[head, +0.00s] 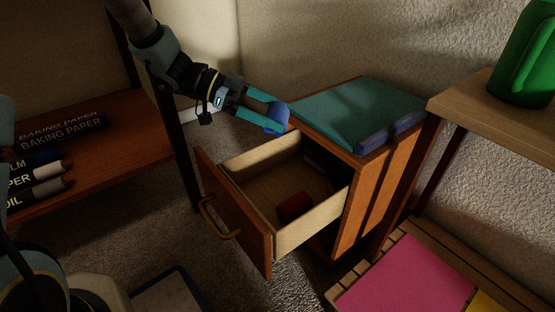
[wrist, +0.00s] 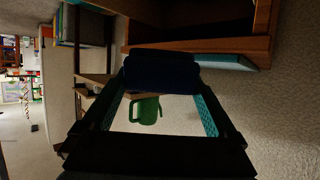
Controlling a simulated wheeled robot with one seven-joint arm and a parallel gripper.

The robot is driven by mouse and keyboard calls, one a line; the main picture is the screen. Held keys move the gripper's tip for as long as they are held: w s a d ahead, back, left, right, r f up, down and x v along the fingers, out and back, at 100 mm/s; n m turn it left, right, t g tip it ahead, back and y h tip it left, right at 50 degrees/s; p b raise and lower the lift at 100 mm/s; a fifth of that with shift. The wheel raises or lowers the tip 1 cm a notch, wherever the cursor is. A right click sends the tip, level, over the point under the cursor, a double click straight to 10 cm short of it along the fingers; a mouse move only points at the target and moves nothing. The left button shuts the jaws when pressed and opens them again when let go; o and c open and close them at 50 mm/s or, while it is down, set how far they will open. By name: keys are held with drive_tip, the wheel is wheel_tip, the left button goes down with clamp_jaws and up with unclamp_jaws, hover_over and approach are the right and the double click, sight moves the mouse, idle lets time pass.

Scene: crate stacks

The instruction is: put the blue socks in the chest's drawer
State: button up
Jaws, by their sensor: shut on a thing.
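My gripper (head: 262,112) is shut on the blue socks (head: 277,118), a small blue bundle at its fingertips. In the wrist view the socks (wrist: 162,72) show as a dark blue roll between the two teal fingers. The chest (head: 352,205) is wooden, and its drawer (head: 318,222) is pulled open toward the lower left. The socks are above the far end of the drawer, near the chest's top edge. Inside the drawer lies a red item (head: 294,207); its back part is in shadow.
A teal folded cloth or cushion (head: 355,110) and a dark blue item (head: 392,136) lie on the chest. A shelf (head: 110,150) with baking paper boxes (head: 60,130) stands left. A table (head: 500,105) with a green jug (head: 527,60) is right. A slatted bench (head: 440,250) holds a pink item (head: 408,280).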

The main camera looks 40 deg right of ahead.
drive_tip(key=f+b, duration=0.2)
drive_tip(key=f, duration=0.2)
drive_tip(key=f+b, duration=0.2)
drive_tip(key=f, duration=0.2)
drive_tip(key=f+b, duration=0.2)
drive_tip(key=f, duration=0.1)
drive_tip(key=shift+d+f+b, duration=0.3)
drive_tip(key=shift+d+f, duration=0.05)
drive_tip(key=shift+f, duration=0.05)
drive_tip(key=shift+d, duration=0.15)
drive_tip(key=shift+r, duration=0.15)
drive_tip(key=shift+f, duration=0.35)
drive_tip(key=shift+f, duration=0.25)
drive_tip(key=o, duration=0.9)
drive_tip(key=shift+o, duration=0.3)
